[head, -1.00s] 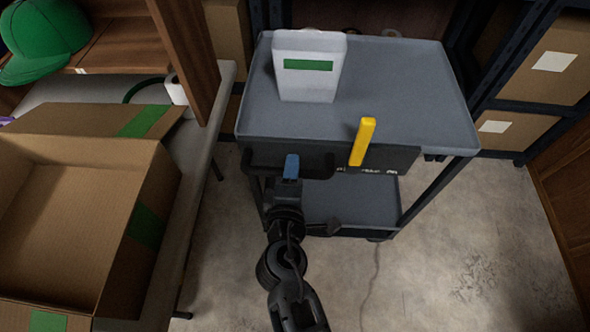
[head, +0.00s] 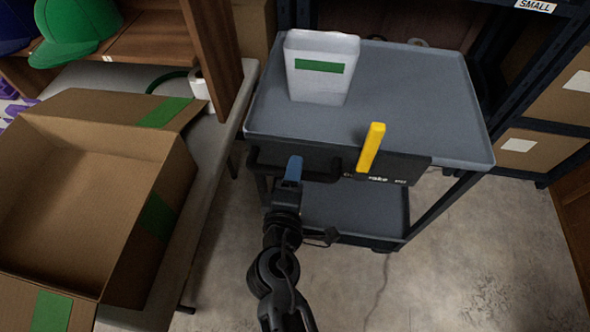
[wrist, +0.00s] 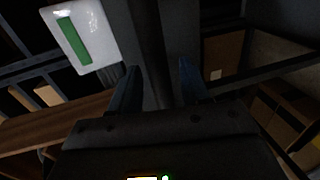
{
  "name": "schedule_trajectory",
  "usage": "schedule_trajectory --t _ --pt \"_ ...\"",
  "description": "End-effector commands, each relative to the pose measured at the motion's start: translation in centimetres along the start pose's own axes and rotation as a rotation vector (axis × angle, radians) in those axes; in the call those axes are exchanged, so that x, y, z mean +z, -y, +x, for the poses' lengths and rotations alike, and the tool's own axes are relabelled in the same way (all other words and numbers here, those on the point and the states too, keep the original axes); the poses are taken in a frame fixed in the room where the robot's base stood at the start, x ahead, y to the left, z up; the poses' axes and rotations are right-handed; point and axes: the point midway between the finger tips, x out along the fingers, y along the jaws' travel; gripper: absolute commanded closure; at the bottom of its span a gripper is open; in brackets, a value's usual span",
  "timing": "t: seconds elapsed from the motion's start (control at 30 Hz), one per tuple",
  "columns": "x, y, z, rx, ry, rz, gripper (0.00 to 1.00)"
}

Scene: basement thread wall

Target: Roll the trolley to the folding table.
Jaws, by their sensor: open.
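The grey trolley (head: 410,105) stands ahead of me, with a lower shelf (head: 350,208). Its black handle (head: 262,166) sticks out at the near left side. A yellow brake lever (head: 371,147) stands up, leaning slightly right, on the dark front panel. My gripper (head: 293,168) is at the handle with its blue fingers apart. In the wrist view the open fingers (wrist: 158,82) have a dark bar between them; I cannot tell whether they touch it. The pale folding table (head: 205,165) is at the left, close beside the trolley.
A white bin with a green label (head: 320,68) stands on the trolley top. An open cardboard box (head: 75,125) sits on the table. Dark shelving with boxes (head: 535,155) stands behind and right. Bare concrete floor (head: 460,265) lies at the lower right.

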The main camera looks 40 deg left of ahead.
Motion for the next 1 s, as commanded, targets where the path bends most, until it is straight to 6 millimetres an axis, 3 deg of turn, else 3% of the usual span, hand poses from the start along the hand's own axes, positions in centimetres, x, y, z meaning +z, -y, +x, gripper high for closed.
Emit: schedule_trajectory --t 0.2,0.4,1.0 --pt "0.0 0.1 -3.7 -0.002 -0.001 0.000 0.53" --pt "-0.1 0.1 -6.1 -0.002 -0.003 0.000 0.53" --pt "-0.1 0.0 -6.6 -0.002 -0.003 0.000 0.53"
